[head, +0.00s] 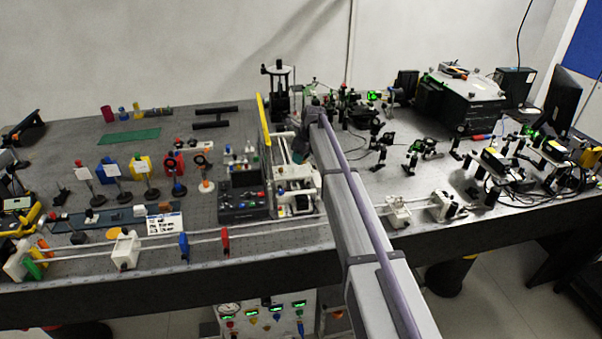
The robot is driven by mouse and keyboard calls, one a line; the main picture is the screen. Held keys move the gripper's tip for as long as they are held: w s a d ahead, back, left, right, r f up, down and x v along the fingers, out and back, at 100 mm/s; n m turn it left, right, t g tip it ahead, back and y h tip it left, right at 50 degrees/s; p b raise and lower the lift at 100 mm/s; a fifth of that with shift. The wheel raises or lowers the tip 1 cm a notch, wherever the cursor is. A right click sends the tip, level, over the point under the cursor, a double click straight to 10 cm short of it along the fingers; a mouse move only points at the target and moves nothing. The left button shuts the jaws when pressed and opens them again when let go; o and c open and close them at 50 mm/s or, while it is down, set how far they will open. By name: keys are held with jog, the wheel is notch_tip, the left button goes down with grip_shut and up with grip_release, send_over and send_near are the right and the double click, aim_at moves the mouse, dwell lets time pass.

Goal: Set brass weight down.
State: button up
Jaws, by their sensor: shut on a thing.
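My arm reaches in from the lower right, over the front of the bench. My gripper (298,150) is small at the arm's far end, pointing down over a white-framed rail stage near the middle of the bench. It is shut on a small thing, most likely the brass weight. The weight itself is hidden or too small to make out, and I cannot tell whether it touches anything below.
The rail stage (302,201) has a yellow upright plate (264,119) on its left. A dark control box (241,194) stands left of it. Small optics crowd the right, near a black-sided box (462,101). The green mat (130,137) looks bare.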

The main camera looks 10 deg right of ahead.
notch_tip(320, 180, down, 4)
jog(key=b, duration=0.4)
jog(key=shift+r+p, duration=0.35)
jog(key=shift+c, duration=0.5)
jog(key=shift+f+b, duration=0.3)
jog(key=o, duration=1.2)
jog(key=shift+r, duration=0.1)
jog(key=shift+o, duration=0.2)
